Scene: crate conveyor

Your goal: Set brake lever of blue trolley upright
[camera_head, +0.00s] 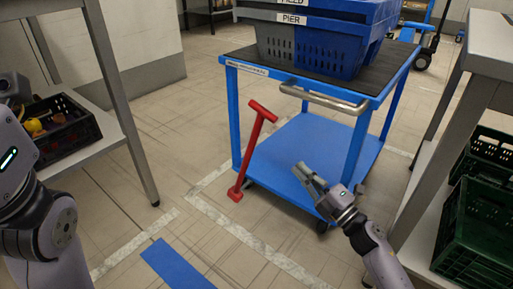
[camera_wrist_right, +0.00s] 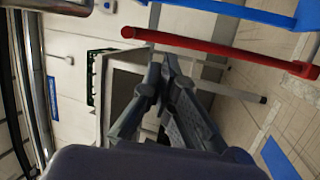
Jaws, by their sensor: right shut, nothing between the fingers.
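The blue trolley (camera_head: 231,110) stands in the middle of the head view, with a dark top, a blue lower shelf and a metal handle (camera_head: 325,99). Its red brake lever (camera_head: 250,152) stands at the trolley's near left corner, tilted, with a crossbar at the top and its foot by the floor. The lever also shows in the right wrist view (camera_wrist_right: 220,50) as a red bar beyond the fingertips. My right gripper (camera_head: 309,174) is in front of the lower shelf, right of the lever and apart from it. Its fingers (camera_wrist_right: 165,58) are shut and empty. My left arm shows at the left edge; its gripper is not visible.
Blue crates (camera_head: 305,50) sit on the trolley top. A table with a black crate (camera_head: 75,140) stands left, and a grey table with green crates (camera_head: 470,235) stands close on the right. A blue floor strip (camera_head: 177,265) lies in front; floor left of the lever is clear.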

